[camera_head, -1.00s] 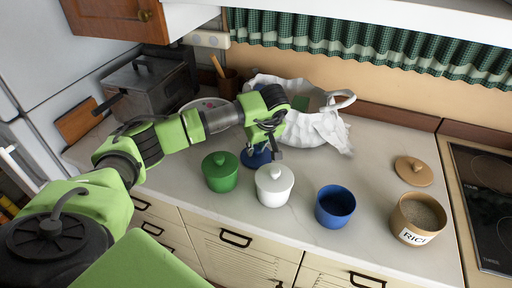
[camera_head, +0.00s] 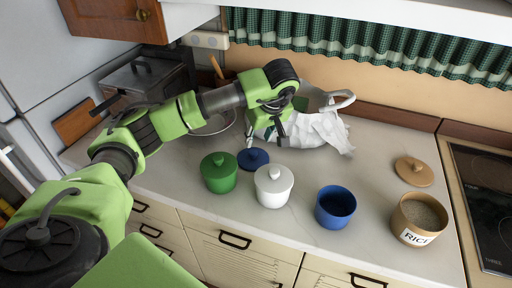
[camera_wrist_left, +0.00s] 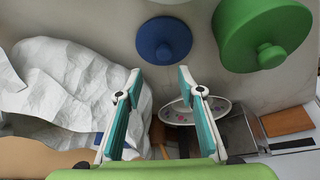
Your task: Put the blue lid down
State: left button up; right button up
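The blue lid (camera_head: 253,159) lies on the countertop (camera_head: 300,222), knob up, behind the green pot and the white pot. It also shows in the left wrist view (camera_wrist_left: 164,40), apart from the fingers. My left gripper (camera_head: 274,133) is above and behind the lid. In the left wrist view the gripper (camera_wrist_left: 160,82) has its two fingers spread with nothing between them. The blue pot (camera_head: 335,206) stands without a lid to the right of the white pot. My right gripper is not in view.
The green pot (camera_head: 219,172) and the white pot (camera_head: 273,186) wear their lids. An open rice pot (camera_head: 417,219) stands at the right, its tan lid (camera_head: 414,171) behind it. A white cloth bag (camera_head: 322,130) lies close behind my gripper. The counter between the bag and blue pot is clear.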

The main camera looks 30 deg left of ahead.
pick_arm(q)
jog(key=v, duration=0.5)
jog(key=shift+b, duration=0.3)
